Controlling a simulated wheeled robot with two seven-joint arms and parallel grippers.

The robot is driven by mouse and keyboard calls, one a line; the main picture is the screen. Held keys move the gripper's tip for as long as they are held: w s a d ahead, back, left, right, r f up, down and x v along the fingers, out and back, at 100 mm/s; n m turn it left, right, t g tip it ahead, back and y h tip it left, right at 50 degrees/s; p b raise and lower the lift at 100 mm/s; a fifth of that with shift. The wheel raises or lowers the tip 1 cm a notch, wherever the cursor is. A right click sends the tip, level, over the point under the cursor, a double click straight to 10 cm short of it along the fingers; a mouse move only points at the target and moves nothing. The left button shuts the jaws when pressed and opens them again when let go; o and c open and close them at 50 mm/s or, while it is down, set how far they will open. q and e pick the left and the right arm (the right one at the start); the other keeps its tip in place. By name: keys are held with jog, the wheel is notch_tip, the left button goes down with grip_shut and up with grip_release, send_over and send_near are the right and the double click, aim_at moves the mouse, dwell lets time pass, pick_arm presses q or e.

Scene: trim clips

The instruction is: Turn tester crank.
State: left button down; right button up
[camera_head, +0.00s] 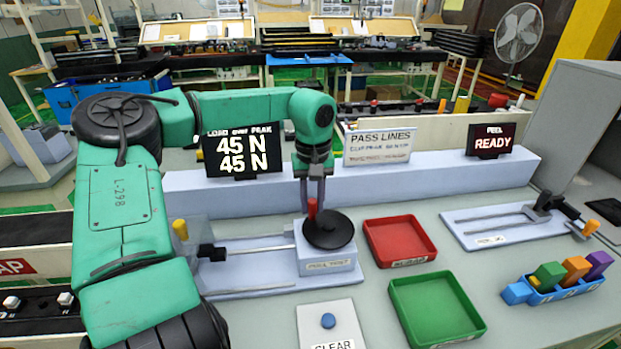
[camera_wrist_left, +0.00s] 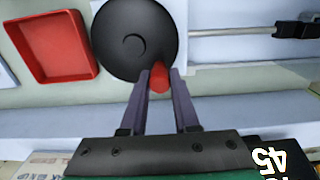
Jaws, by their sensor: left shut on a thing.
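The tester crank is a black disc (camera_head: 329,231) with a red knob (camera_head: 312,208), on top of a light blue block (camera_head: 330,268) with a label on its front. My left gripper (camera_head: 314,203) comes down from above onto the knob at the disc's back left edge. In the left wrist view the two fingers (camera_wrist_left: 159,76) are shut on the red knob (camera_wrist_left: 159,78) at the edge of the disc (camera_wrist_left: 134,40). The load display (camera_head: 241,151) behind reads 45 N over 45 N. My right gripper is not in view.
A red tray (camera_head: 399,240) and a green tray (camera_head: 437,308) lie right of the tester. A plate with a blue CLEAR button (camera_head: 328,320) is in front. A peel fixture (camera_head: 510,222), a READY display (camera_head: 490,140) and a rack of coloured clips (camera_head: 555,282) stand to the right.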

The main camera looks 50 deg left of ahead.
pick_arm(q)
jog(key=shift+w+r+m, duration=0.15)
jog(key=shift+w+m, duration=0.15)
jog(key=shift+m, duration=0.2)
jog(key=c, duration=0.7)
grip_release()
jog(key=shift+o, duration=0.2)
notch_tip(320, 180, up, 14)
jog(key=shift+r+b, duration=0.25)
jog(key=shift+b, duration=0.2)
